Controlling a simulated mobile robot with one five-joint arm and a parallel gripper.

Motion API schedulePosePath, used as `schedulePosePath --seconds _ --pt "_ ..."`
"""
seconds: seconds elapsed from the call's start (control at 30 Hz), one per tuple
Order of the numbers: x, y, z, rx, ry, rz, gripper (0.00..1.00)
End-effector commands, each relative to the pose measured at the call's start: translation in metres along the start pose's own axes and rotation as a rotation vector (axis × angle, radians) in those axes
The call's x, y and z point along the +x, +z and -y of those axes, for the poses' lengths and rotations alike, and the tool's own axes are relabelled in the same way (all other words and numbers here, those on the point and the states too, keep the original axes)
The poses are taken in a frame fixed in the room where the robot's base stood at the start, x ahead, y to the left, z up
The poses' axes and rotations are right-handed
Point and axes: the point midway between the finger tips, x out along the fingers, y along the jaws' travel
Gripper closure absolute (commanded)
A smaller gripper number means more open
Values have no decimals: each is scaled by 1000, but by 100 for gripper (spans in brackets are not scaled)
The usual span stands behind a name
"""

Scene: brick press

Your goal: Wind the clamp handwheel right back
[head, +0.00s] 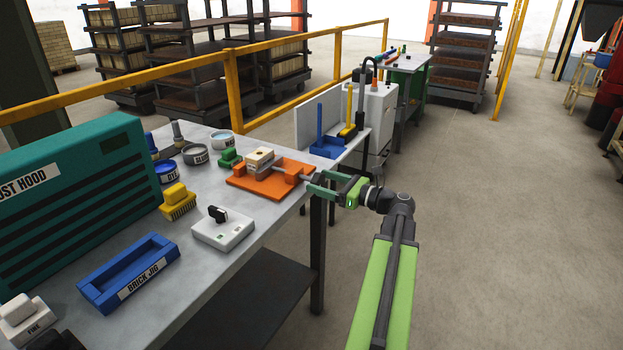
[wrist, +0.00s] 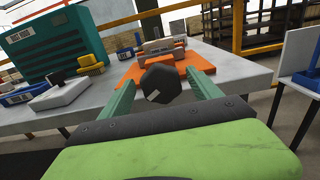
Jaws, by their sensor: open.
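The clamp (head: 268,184) is an orange base at the right end of the bench, with a pale brick-like block (head: 259,155) between its jaws. It also shows in the wrist view (wrist: 198,61). The clamp's handwheel (wrist: 160,83) is a dark, many-sided knob facing my wrist camera, with a pale mark at its lower left. My gripper (head: 312,184) is open, its two green fingers on either side of the handwheel. I cannot tell whether either finger touches it. In the head view the handwheel is mostly hidden behind the fingers.
The grey bench (head: 221,278) carries a teal dust hood (head: 75,190), a blue brick jig (head: 128,272), a white switch box (head: 222,231), a yellow brush (head: 177,203) and several tins. A yellow rail (head: 233,88) runs behind. The floor right of my arm is clear.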

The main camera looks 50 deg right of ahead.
Motion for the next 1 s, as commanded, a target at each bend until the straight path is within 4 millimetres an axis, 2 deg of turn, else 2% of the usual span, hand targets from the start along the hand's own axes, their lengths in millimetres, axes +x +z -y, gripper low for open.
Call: schedulePosePath --seconds 0.1,0.2,0.33,0.57,0.67,1.0 --pt "24 0 0 0 2 0 27" --pt "36 0 0 -1 1 0 27" --pt "43 0 1 -1 -2 0 27" --pt "43 0 1 -1 -2 0 27" --pt "43 0 1 -1 -2 0 38" --pt "43 0 1 -1 -2 0 82"
